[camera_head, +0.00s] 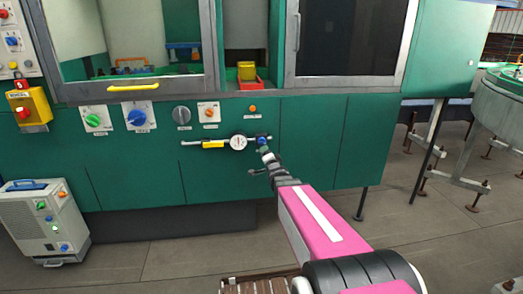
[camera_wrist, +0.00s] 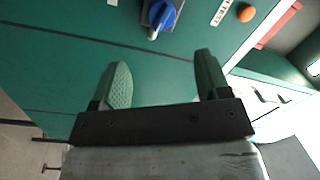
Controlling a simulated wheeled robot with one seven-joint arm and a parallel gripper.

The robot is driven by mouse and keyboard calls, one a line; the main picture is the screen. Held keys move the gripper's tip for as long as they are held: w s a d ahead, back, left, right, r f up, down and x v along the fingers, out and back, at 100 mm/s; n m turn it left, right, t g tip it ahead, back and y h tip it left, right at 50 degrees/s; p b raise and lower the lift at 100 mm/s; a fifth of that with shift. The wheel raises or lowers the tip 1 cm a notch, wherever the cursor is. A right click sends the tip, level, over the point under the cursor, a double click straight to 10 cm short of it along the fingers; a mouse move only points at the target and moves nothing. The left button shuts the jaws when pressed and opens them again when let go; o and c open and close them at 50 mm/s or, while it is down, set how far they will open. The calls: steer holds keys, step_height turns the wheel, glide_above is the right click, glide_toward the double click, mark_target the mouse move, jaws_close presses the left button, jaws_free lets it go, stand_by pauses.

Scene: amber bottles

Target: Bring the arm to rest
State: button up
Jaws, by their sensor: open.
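My arm (camera_head: 318,222) reaches from the bottom right up to the front of the green machine, its pink link with a white stripe foremost. My gripper (camera_head: 262,158) is small and partly unclear at the panel, just under the blue fitting at the right of the round gauge. In the wrist view my gripper (camera_wrist: 163,78) shows two green fingers spread apart with nothing between them. A blue knob (camera_wrist: 161,14) lies beyond the fingertips, apart from them.
The green machine (camera_head: 315,140) fills the space before me, with a gauge (camera_head: 238,142), a blue dial (camera_head: 140,116) and a yellow box (camera_head: 29,107) on it. A grey unit (camera_head: 45,222) stands on the floor at left. Floor at right (camera_head: 465,235) is open before a round tank (camera_head: 500,100).

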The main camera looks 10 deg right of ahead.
steer(key=s+d+f+n+g+h, duration=0.15)
steer(key=s+f+n+g, duration=0.35)
steer(key=s+f+g, duration=0.55)
steer(key=s+a+f+n+g, duration=0.1)
steer(key=s+f+n+g, duration=0.1)
steer(key=s, duration=0.5)
steer(key=s+a+f+n+g, duration=0.1)
steer(key=s+f+n+g, duration=0.2)
steer(key=s+g, duration=0.3)
steer(key=shift+s+f+n, duration=0.35)
steer(key=shift+s+n, duration=0.45)
steer(key=shift+s, duration=0.3)
